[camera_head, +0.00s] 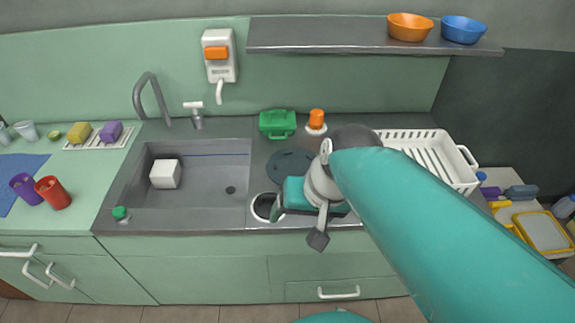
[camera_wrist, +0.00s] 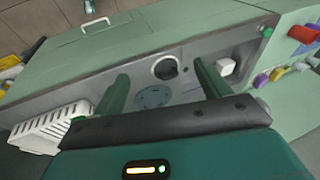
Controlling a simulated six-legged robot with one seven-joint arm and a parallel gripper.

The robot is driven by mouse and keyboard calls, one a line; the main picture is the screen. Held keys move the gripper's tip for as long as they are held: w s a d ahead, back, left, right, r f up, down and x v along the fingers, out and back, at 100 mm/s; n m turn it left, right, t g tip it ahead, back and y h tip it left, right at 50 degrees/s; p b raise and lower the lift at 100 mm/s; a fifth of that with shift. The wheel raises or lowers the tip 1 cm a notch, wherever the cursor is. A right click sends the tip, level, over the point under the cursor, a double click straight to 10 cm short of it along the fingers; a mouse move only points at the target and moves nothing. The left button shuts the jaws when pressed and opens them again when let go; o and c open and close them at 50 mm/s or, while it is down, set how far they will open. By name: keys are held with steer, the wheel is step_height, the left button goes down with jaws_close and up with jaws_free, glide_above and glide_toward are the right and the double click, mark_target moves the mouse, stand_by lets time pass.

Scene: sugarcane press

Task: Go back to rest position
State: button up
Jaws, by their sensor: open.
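My gripper (camera_head: 285,198) hangs over the counter just right of the sink, at the end of my teal arm. In the wrist view the two green fingers of my gripper (camera_wrist: 162,80) are spread apart with nothing held between them. Beyond them lie a flat dark round disc (camera_wrist: 155,97) and a round opening with a pale rim (camera_wrist: 165,67) in the counter. In the head view the disc (camera_head: 288,166) is behind my gripper, and the opening (camera_head: 263,206) is partly hidden by it.
The sink (camera_head: 215,205) holds a white block (camera_head: 165,173). A green box (camera_head: 278,123) and an orange-topped item (camera_head: 316,121) stand behind my gripper. A white dish rack (camera_head: 452,170) is at right, partly behind my arm. A shelf (camera_head: 340,35) with bowls hangs above.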

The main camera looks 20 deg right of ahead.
steer(key=r+n, duration=0.1)
steer(key=r+n+t+h, duration=0.1)
steer(key=r, duration=0.1)
steer(key=r+n+t+h, duration=0.1)
steer(key=shift+d+r, duration=0.15)
steer(key=shift+d, duration=0.1)
stand_by(0.9)
